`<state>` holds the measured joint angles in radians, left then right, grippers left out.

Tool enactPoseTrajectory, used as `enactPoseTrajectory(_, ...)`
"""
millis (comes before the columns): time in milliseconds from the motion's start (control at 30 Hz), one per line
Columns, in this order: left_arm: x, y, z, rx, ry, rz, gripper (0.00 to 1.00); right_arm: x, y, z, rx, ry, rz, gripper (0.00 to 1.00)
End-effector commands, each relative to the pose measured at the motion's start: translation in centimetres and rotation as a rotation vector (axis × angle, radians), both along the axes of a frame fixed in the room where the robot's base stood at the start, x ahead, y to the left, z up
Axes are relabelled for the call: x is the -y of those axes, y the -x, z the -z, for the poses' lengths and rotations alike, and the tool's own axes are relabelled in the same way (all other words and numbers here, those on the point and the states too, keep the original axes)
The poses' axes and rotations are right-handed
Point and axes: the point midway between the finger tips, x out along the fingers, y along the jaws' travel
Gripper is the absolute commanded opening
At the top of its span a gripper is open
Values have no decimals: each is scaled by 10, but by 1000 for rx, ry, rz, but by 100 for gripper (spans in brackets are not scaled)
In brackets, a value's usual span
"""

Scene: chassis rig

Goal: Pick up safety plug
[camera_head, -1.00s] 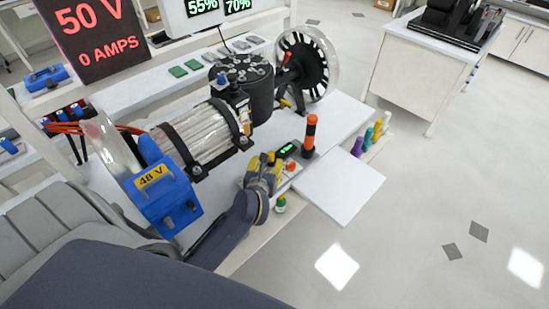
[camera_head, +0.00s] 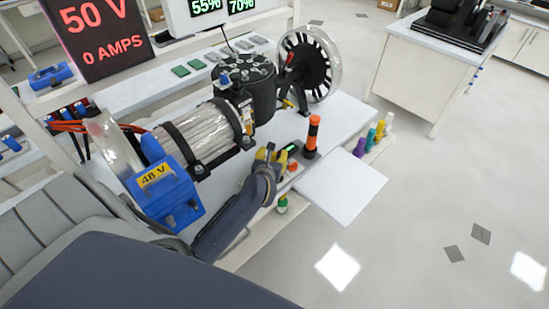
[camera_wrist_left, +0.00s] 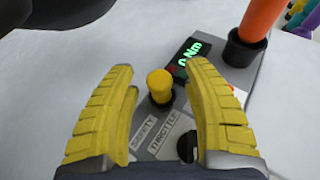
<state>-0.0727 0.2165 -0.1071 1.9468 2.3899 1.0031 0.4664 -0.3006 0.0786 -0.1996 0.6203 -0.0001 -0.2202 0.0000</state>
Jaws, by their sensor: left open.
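The safety plug (camera_wrist_left: 160,84) is a short yellow cylinder standing in a dark socket on a grey control panel (camera_wrist_left: 250,75), beside a "SAFETY" label (camera_wrist_left: 144,131). My left gripper (camera_wrist_left: 163,80) has yellow padded fingers, open, one on each side of the plug, with gaps left and right of it. In the head view my left gripper (camera_head: 268,152) is over the panel's near end, and the plug is hard to make out there. My right gripper is not in view.
An orange and black upright handle (camera_head: 312,136) stands just right of the gripper. A green display (camera_wrist_left: 192,56) lies beyond the plug. A blue 48 V battery box (camera_head: 165,190) and a motor (camera_head: 200,138) stand to the left. A bare white board (camera_head: 340,185) is at right.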

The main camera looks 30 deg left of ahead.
Motion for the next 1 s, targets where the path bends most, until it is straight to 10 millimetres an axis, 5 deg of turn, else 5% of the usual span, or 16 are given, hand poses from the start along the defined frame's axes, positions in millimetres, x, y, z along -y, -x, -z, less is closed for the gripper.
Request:
enactPoseTrajectory(167,0,0,0,0,0,0,52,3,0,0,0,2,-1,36)
enactPoseTrajectory(600,0,0,0,-1,1,0,1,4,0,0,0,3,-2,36)
enactPoseTrajectory(1000,0,1,1,-2,2,0,0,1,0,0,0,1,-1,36)
